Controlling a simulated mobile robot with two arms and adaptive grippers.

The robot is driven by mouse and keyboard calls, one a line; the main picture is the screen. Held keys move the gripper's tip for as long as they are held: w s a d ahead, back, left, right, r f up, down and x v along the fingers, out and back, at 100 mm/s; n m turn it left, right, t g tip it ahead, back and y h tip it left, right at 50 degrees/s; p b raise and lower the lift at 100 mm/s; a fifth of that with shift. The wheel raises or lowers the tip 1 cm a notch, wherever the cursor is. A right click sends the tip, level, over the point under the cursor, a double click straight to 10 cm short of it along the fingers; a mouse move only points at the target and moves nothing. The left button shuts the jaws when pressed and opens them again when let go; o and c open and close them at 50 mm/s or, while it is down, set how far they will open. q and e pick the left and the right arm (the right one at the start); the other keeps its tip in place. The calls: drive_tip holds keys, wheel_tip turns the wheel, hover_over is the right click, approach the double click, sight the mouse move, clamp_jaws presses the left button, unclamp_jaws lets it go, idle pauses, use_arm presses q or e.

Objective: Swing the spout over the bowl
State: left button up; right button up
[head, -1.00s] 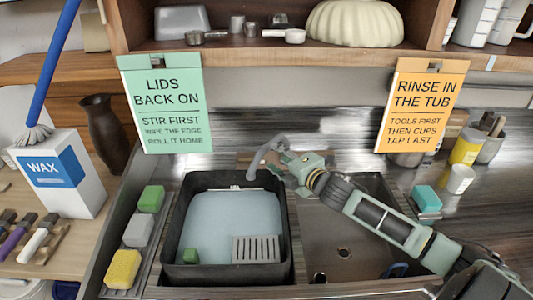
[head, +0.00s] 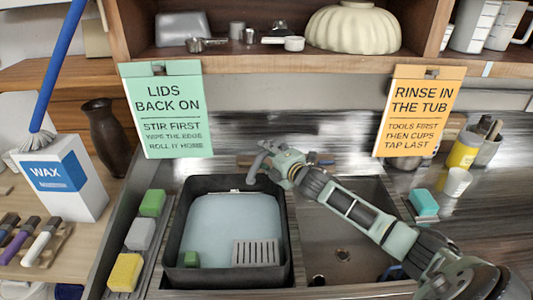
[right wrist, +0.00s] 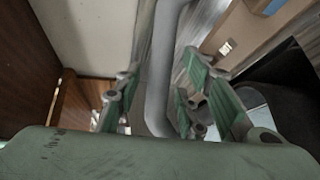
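The grey spout (head: 254,170) curves over the back right edge of the black tub in the head view. In the right wrist view the spout (right wrist: 160,75) is a smooth grey pipe passing between the fingers. My right gripper (head: 268,156) is at the spout; its green fingers (right wrist: 155,105) stand apart on either side of the pipe, with a gap on the left. The right finger is close to it; contact cannot be told. The empty sink bowl (head: 345,232) lies right of the tub. The spout's base is hidden. My left gripper is out of view.
The black tub (head: 172,240) holds pale blue water, a grey grate and a green block. Sponges (head: 139,234) line its left side. A shelf (head: 290,58) with a cream fluted bowl (head: 352,27) and two hanging signs (head: 165,110) are behind.

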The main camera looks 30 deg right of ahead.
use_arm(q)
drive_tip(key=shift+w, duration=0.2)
use_arm(e)
clamp_jaws()
idle(0.3)
